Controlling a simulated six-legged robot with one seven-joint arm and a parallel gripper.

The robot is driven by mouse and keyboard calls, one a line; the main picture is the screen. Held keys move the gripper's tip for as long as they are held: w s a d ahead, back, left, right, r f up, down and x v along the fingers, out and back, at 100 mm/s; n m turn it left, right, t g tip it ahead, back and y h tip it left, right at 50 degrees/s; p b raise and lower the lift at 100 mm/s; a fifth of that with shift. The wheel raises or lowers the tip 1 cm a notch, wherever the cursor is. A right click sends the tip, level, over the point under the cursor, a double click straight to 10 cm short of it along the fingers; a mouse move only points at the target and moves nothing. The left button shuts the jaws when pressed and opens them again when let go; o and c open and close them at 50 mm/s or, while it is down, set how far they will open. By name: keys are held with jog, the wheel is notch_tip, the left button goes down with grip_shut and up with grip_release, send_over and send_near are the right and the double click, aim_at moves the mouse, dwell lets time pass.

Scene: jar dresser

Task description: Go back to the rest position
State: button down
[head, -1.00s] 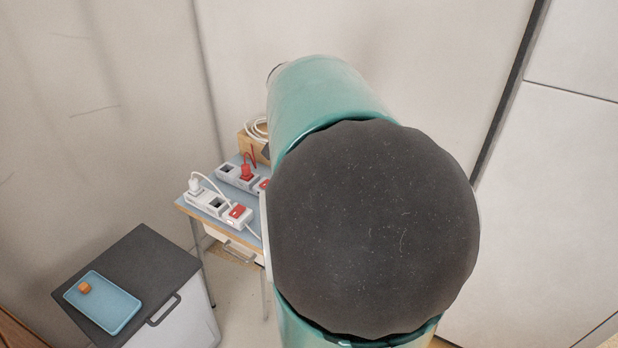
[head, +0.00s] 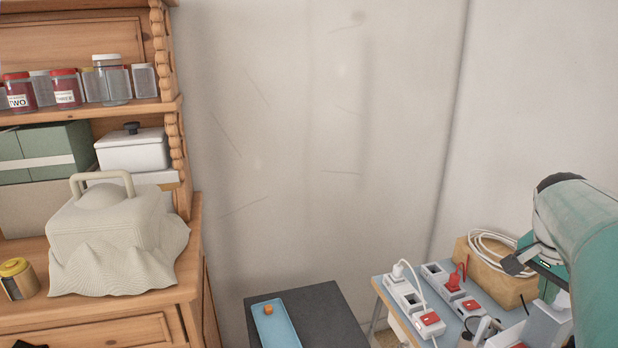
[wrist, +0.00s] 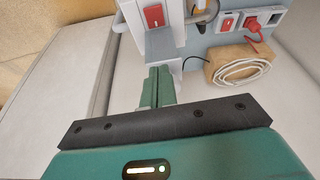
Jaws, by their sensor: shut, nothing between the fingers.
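My gripper (wrist: 157,86) shows in the wrist view with its green fingers together and nothing between them. Its fingertips are in front of the small blue-topped table with the power strips; I cannot tell the exact gap. In the head view my green arm is folded at the right edge, and the gripper's fingertips cannot be made out there.
The blue table carries power strips (head: 408,300) with white and red plugs, and a cardboard box (head: 490,272) with a coiled white cable. A wooden dresser (head: 190,262) stands left, with jars.

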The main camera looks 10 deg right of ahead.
jog(key=w+a+n+t+y, duration=0.1)
jog(key=a+n, duration=0.2)
jog(key=a, duration=0.6)
jog(key=w+a+n+t, duration=0.2)
jog(key=a+n, duration=0.2)
jog(key=a, duration=0.4)
jog(key=s+a+f+n+y, duration=0.1)
jog(key=s+a+n, duration=0.1)
jog(key=a, duration=0.4)
jog(key=s+a+f+n+t+y, duration=0.1)
jog(key=s+a+f+n, duration=0.1)
jog(key=a+n, duration=0.2)
jog(key=s+a+f+n+t, duration=0.1)
jog(key=s+a+f+n, duration=0.1)
jog(key=a, duration=0.5)
jog(key=shift+a+n+y, duration=0.4)
jog(key=shift+n, duration=0.1)
